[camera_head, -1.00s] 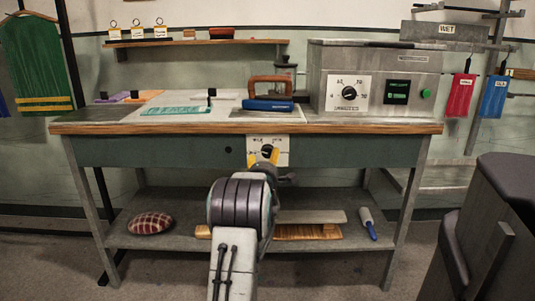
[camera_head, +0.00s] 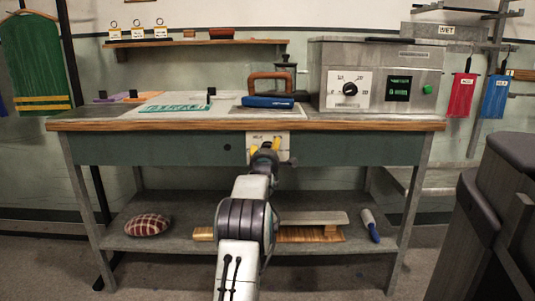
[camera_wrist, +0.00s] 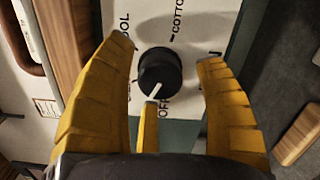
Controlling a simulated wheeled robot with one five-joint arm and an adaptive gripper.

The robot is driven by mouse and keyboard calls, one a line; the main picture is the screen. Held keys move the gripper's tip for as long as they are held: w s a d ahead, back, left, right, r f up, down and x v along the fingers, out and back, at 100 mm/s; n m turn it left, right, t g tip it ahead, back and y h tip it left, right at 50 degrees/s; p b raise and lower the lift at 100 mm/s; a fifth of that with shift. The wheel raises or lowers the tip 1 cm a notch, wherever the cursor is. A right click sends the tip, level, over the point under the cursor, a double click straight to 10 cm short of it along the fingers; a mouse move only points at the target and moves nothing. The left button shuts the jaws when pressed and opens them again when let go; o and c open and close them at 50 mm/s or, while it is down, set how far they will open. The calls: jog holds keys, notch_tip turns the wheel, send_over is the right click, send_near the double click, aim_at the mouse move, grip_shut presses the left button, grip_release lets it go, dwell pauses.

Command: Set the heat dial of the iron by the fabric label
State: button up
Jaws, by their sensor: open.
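The heat dial (camera_wrist: 160,72) is a round black knob with a white pointer line on a white plate (camera_head: 283,143) on the table's front. Its pointer slants down-left, near the "OFF" print; "COTTO" and "OOL" also show, other labels are partly hidden. My gripper (camera_wrist: 165,65) is open, its yellow fingers on either side of the knob, with gaps to it. A shorter yellow finger stands below the knob. The blue iron (camera_head: 268,102) with a brown handle rests on the tabletop. A teal cloth (camera_head: 183,107) lies left of it; I cannot read a fabric label there.
A grey metal box (camera_head: 419,70) with a knob and green display stands at the table's right. Small dark-topped blocks stand at the left. A shelf (camera_head: 195,43) hangs behind. A checked cushion (camera_head: 147,225) lies on the lower shelf (camera_head: 180,240). Dark furniture (camera_head: 490,220) stands front right.

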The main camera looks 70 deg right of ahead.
jog(key=shift+w+d, duration=0.1)
jog(key=shift+d, duration=0.3)
jog(key=shift+c, duration=0.4)
jog(key=c, duration=1.1)
jog(key=m+p, duration=0.1)
jog(key=m, duration=0.3)
jog(key=shift+r+m, duration=0.1)
jog(key=shift+m, duration=0.2)
jog(key=o, duration=1.2)
